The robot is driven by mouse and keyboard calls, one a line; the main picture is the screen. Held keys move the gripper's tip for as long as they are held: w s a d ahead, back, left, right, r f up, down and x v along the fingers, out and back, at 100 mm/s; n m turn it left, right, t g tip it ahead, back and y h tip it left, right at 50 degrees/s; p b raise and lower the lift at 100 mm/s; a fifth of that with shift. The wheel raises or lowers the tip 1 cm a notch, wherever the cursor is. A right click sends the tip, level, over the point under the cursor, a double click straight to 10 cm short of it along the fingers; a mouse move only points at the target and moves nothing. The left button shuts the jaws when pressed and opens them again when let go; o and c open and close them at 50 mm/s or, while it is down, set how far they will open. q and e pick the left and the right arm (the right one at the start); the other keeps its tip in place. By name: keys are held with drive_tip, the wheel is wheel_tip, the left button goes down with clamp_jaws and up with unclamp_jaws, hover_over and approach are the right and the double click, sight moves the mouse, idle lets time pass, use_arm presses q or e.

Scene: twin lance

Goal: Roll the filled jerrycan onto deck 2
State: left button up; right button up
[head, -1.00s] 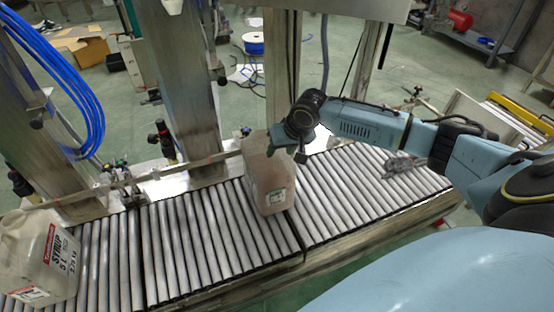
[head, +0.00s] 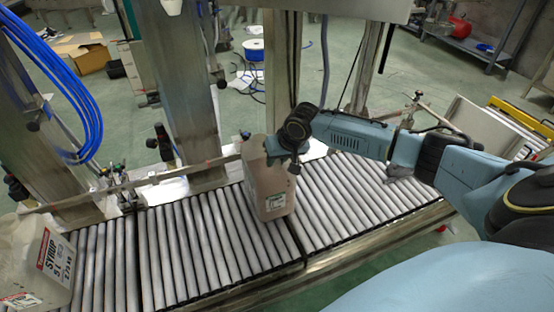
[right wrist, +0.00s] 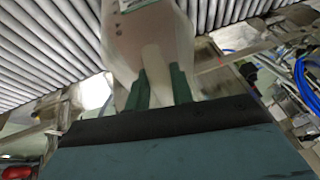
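The filled jerrycan (head: 267,190), tinted pinkish brown, stands upright on the roller conveyor (head: 180,255), close to the seam between two roller sections. It also shows in the right wrist view (right wrist: 140,45). My right gripper (head: 276,150) is at its top. In the right wrist view the two green fingers (right wrist: 160,88) lie on either side of its pale handle and look closed on it. A second, pale jerrycan (head: 25,250) with a red and white "SYRUP 5 L" label stands at the left end, cut off by the picture edge. My left gripper is out of view.
The rollers (head: 335,195) right of the seam are clear near the jerrycan; a small grey object (head: 398,172) lies at their far edge. A guide rail (head: 150,180) and steel posts (head: 180,90) stand along the back. Blue hose (head: 60,90) hangs at left.

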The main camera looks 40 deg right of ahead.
clamp_jaws()
drive_tip(key=shift+a, duration=0.1)
idle(0.8)
